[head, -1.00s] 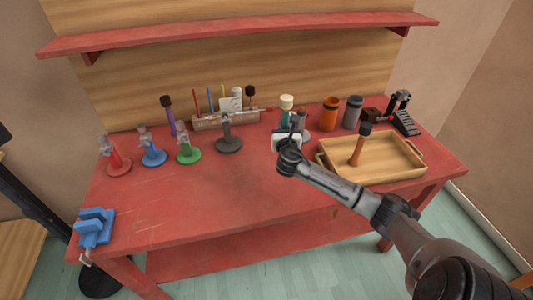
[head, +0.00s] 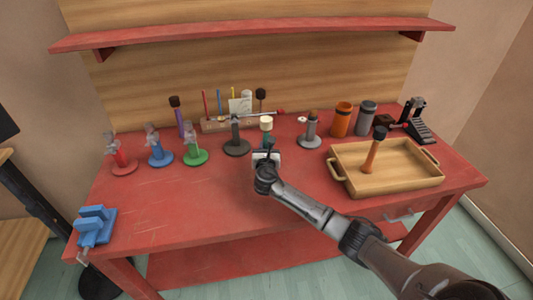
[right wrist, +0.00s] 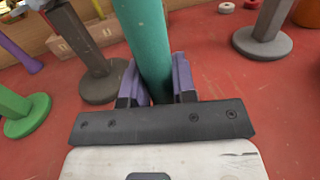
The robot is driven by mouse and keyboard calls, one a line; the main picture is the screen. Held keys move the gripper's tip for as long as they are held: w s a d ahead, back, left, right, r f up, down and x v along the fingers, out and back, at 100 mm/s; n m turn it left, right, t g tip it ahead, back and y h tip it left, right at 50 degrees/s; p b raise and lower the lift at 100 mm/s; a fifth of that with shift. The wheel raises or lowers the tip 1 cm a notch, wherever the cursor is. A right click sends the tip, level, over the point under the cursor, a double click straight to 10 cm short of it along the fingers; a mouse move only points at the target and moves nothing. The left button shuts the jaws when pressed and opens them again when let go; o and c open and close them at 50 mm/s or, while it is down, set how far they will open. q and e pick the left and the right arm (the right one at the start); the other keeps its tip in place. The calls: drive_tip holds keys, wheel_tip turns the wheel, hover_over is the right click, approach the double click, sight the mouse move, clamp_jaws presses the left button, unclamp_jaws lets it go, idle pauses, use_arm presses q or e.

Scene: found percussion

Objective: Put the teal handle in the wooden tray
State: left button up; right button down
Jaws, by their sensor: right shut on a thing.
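The teal handle (right wrist: 146,45) runs between the purple-padded fingers of my right gripper (right wrist: 157,88), which is shut on it. In the head view the handle shows as a short teal piece with a cream top (head: 266,124), just beyond my right gripper (head: 265,156). Its lower end is hidden by the gripper, so I cannot tell how far it is from the table. The wooden tray (head: 398,188) lies on the right of the red table, apart from the gripper. An orange-handled mallet (head: 373,154) with a dark head stands in it. My left gripper is not in view.
Red (head: 122,161), blue (head: 159,155) and green (head: 194,150) stands are at left. A dark grey stand (head: 237,145) is just left of the held handle, another grey stand (head: 309,136) to its right. Orange (head: 341,120) and grey (head: 366,116) cups stand behind the tray. The front middle is clear.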

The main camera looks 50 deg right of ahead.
drive_tip(key=shift+f, duration=0.75)
drive_tip(key=shift+f, duration=0.15)
drive_tip(key=c, duration=0.9)
unclamp_jaws()
